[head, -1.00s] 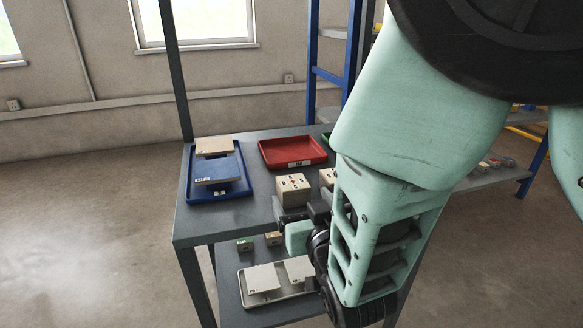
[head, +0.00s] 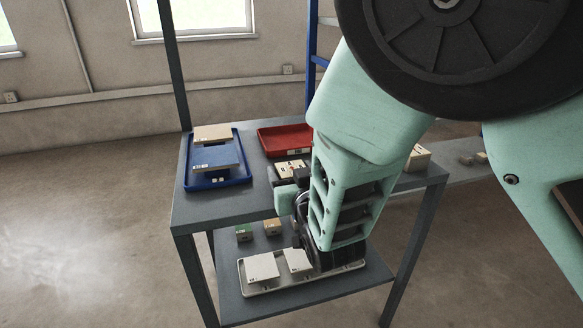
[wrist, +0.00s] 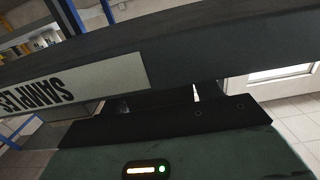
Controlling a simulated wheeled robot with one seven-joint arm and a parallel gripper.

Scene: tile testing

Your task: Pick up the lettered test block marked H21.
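No marking H21 can be read in either view; the block lettering is too small. A tan block (head: 292,168) with dark marks on top stands on the upper table top, partly hidden by my gripper (head: 288,180). Another tan block (head: 418,158) stands at the right end of the table, beyond my arm. A green-sided block (head: 243,232) and a yellowish block (head: 272,227) sit on the lower shelf. My gripper is at the table's front edge, its fingers apart with nothing seen between them. In the wrist view, the fingers (wrist: 165,98) are partly hidden by the table edge.
A blue tray (head: 222,184) with stacked tiles and a red tray (head: 284,137) stand on the table. A grey tray (head: 300,284) with white tiles lies on the lower shelf. The table edge (wrist: 200,45), labelled SAMPLES (wrist: 60,88), crosses close before my wrist camera.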

